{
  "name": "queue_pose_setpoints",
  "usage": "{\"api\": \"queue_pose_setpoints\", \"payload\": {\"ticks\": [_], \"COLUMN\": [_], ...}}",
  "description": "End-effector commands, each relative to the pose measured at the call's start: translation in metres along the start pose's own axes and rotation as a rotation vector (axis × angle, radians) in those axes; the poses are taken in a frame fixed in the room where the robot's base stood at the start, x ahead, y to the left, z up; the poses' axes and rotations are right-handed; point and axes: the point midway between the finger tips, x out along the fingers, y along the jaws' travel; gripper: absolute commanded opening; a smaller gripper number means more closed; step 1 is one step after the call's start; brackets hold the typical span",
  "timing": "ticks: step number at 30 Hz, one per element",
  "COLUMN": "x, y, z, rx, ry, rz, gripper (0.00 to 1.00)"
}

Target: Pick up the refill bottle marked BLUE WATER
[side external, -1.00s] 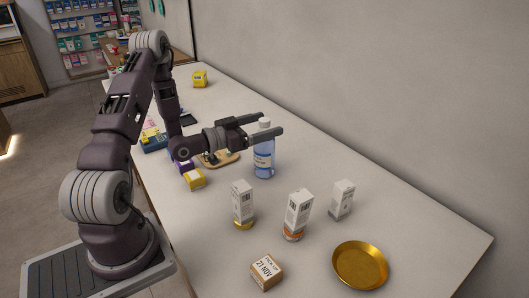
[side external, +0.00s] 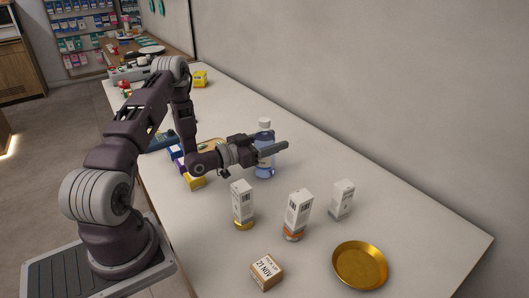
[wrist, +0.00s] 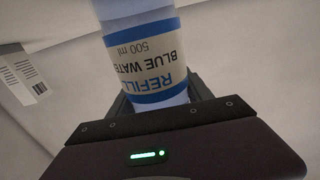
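The refill bottle marked BLUE WATER (side external: 264,161) stands upright on the counter, with a white cap, a pale label and blue liquid. In the wrist view its label (wrist: 145,55) reads upside down, with "500 ml". My gripper (side external: 267,149) is level with the bottle's upper body, with its fingers on either side of it. In the wrist view the bottle lies between the fingers. One finger is mostly hidden behind the bottle in the side view. I cannot tell whether the fingers press on it.
Three white boxed items (side external: 242,204), (side external: 297,214), (side external: 342,199) stand in front of the bottle. A small labelled box (side external: 266,271) and a gold dish (side external: 360,265) are nearer the front. Yellow and purple boxes (side external: 194,182) lie beside my arm. The wall runs behind the counter.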

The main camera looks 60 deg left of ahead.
Motion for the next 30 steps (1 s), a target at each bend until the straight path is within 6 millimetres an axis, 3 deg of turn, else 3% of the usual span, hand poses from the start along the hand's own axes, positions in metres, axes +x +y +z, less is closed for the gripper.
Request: {"api": "queue_pose_setpoints", "payload": {"ticks": [1, 5, 16, 27, 30], "x": [0.0, 0.0, 0.0, 0.0, 0.0], "y": [0.0, 0.0, 0.0, 0.0, 0.0], "z": [0.0, 0.0, -0.008, -0.087, -0.097], "rx": [0.0, 0.0, 0.002, 0.004, 0.001], "ry": [0.0, 0.0, 0.004, 0.006, 0.003], "rz": [0.0, 0.0, 0.0, -0.001, -0.001], "gripper": [0.23, 0.0, 0.0, 0.0, 0.0]}}
